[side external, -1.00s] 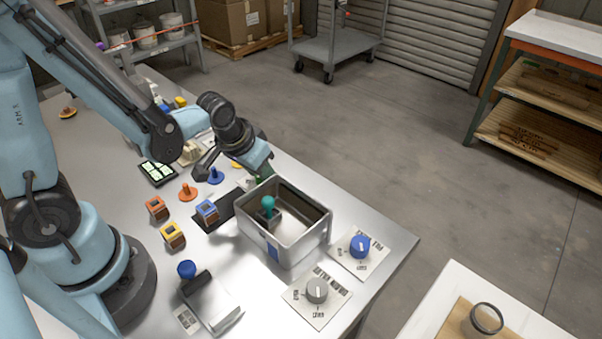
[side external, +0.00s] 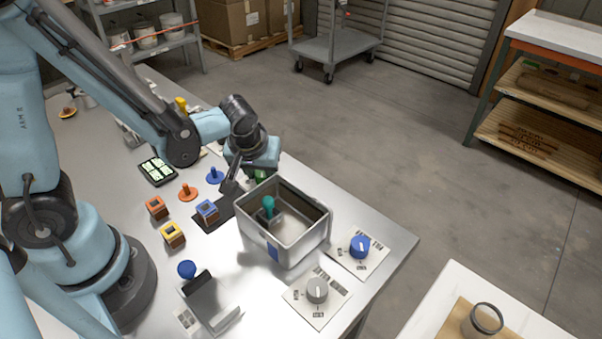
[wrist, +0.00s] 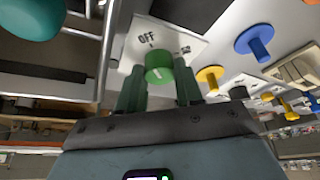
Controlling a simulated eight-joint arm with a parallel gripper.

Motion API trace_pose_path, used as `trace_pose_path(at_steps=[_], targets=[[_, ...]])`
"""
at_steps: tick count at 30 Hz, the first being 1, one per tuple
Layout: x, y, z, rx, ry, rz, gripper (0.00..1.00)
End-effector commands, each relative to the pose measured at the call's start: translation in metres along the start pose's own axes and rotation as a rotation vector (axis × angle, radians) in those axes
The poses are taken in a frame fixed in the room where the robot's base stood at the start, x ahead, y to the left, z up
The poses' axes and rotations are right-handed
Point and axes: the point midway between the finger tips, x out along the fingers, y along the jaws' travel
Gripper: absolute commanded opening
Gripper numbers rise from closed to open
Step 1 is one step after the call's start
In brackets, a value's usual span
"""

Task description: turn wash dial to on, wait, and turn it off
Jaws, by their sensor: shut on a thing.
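A green dial (wrist: 158,66) sits on a white plate (wrist: 190,43) with an OFF label and a second, partly readable label. In the wrist view my gripper (wrist: 159,84) has one finger on each side of the dial and is shut on it. Which label the dial points to is hard to tell. In the side view my gripper (side external: 253,176) is low at the far side of the metal bin and hides most of that dial. A blue dial (side external: 360,246) and a grey dial (side external: 317,291) stand on label plates at the table's near right.
The metal bin (side external: 291,255), with a teal-knobbed thing (side external: 268,203) inside, stands close beside my gripper. Orange (side external: 187,192) and blue (side external: 215,174) pegs and small coloured blocks (side external: 172,235) lie to the left. The table's right edge is near the dials.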

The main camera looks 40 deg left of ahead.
Motion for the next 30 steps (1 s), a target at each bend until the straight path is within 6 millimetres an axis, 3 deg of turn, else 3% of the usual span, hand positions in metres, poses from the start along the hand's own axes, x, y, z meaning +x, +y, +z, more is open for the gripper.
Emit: trace_pose_path(at_steps=[9, 10, 14, 24, 30], targets=[[0.0, 0.0, 0.001, -0.003, -0.003, 0.0, 0.05], [0.0, 0.0, 0.001, -0.003, -0.003, 0.0, 0.4], [0.0, 0.0, 0.0, -0.002, -0.002, 0.0, 0.6], [-0.001, 0.0, 0.0, -0.001, -0.001, 0.0, 0.61], [-0.013, 0.0, 0.0, 0.0, -0.001, 0.0, 0.61]])
